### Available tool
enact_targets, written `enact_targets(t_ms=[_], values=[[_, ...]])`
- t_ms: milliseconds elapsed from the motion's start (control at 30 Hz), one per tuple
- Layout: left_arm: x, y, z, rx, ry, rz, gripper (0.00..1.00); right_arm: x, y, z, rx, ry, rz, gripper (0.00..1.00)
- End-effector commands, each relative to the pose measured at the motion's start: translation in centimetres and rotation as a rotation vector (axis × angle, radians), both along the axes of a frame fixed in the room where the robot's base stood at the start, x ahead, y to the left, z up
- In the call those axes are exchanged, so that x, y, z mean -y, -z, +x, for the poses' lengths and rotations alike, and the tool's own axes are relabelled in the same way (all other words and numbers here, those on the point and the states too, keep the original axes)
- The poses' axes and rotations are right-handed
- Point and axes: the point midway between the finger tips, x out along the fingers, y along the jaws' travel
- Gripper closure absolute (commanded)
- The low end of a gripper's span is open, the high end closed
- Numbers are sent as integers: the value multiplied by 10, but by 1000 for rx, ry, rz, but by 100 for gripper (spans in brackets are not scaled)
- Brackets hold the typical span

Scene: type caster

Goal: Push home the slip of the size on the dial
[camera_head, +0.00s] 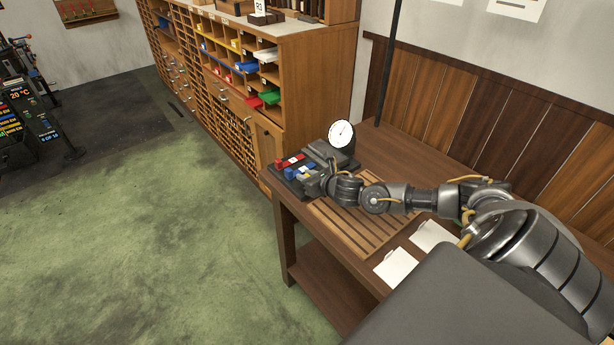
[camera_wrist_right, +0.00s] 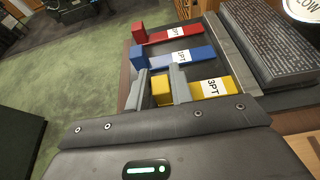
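A dark rack holds three slips with raised end blocks: red (camera_wrist_right: 160,37), blue (camera_wrist_right: 170,58) and yellow (camera_wrist_right: 212,86). The yellow one is labelled 3PT; the other labels are hard to read. The yellow end block is set further right than the other two. My right gripper (camera_wrist_right: 160,86) has its fingers on both sides of the yellow end block, closed on it. In the head view, the right gripper (camera_head: 318,184) is over the rack, partly hiding it. The round white dial (camera_head: 341,133) stands behind the rack; its reading is too small to tell. My left gripper is out of view.
The rack sits at the far left of a wooden bench (camera_head: 397,150). A dark lettered block (camera_wrist_right: 272,45) stands right of the slips. White papers (camera_head: 396,267) lie on the near bench top. A tall cabinet (camera_head: 305,80) stands behind; the green floor at left is clear.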

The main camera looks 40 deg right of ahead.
Motion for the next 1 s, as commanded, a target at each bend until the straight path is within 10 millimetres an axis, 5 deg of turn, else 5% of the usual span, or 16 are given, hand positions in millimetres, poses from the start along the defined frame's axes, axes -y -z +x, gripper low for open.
enact_targets(t_ms=[167,867,900,1000], values=[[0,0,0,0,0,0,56,0,0,0,0,0,0,100],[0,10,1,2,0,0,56,29,-1,-1,2,7,-3,100],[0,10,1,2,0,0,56,30,-2,-1,2,8,-3,78],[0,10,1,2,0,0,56,29,-1,-1,2,6,-3,65]])
